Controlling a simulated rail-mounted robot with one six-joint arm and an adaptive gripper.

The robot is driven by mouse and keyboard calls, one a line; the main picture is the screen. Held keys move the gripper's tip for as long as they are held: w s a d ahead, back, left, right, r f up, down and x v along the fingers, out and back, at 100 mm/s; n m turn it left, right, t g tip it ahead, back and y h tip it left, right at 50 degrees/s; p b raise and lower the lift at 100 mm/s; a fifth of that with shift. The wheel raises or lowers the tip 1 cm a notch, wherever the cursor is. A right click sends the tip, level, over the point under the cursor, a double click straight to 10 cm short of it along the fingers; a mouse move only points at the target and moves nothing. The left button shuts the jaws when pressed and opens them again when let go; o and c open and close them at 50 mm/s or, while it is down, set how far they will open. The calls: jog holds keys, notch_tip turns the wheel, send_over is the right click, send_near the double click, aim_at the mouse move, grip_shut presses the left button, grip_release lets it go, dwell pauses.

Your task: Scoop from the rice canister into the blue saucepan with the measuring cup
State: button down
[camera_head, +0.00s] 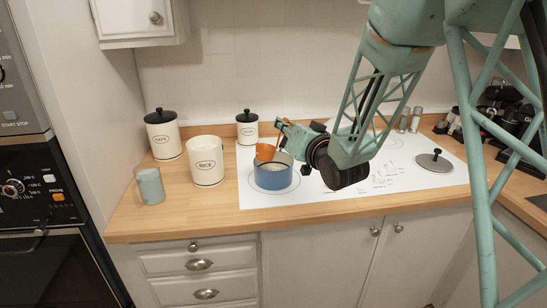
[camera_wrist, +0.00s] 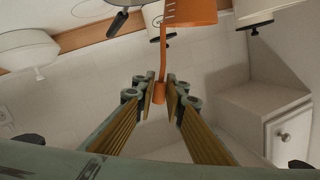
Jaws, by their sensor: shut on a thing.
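My gripper (camera_wrist: 162,92) is shut on the handle of the orange measuring cup (camera_wrist: 188,12). In the head view the cup (camera_head: 265,152) hangs below my gripper (camera_head: 281,128), just over the back left rim of the blue saucepan (camera_head: 272,179). The cup looks tilted; its inside and any contents are hidden. The saucepan stands on the white cooktop, with something pale inside it. The rice canister (camera_head: 207,171) stands open on the wooden counter left of the saucepan, filled with white rice near its rim.
Two lidded canisters stand behind, one at the left (camera_head: 163,138) and a smaller one (camera_head: 247,130) by the wall. A pale blue-grey cup (camera_head: 150,186) is at the counter's left front. A dark-knobbed lid (camera_head: 434,161) lies on the cooktop (camera_head: 400,180) at right.

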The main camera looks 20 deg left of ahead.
jog(key=shift+s+a+r+n, duration=0.2)
jog(key=shift+s+r+n, duration=0.1)
jog(key=shift+r, duration=0.05)
jog(key=shift+s+a+n+t, duration=0.4)
jog(key=shift+s+n, duration=0.2)
jog(key=shift+n, duration=0.2)
jog(key=shift+s+r, duration=0.1)
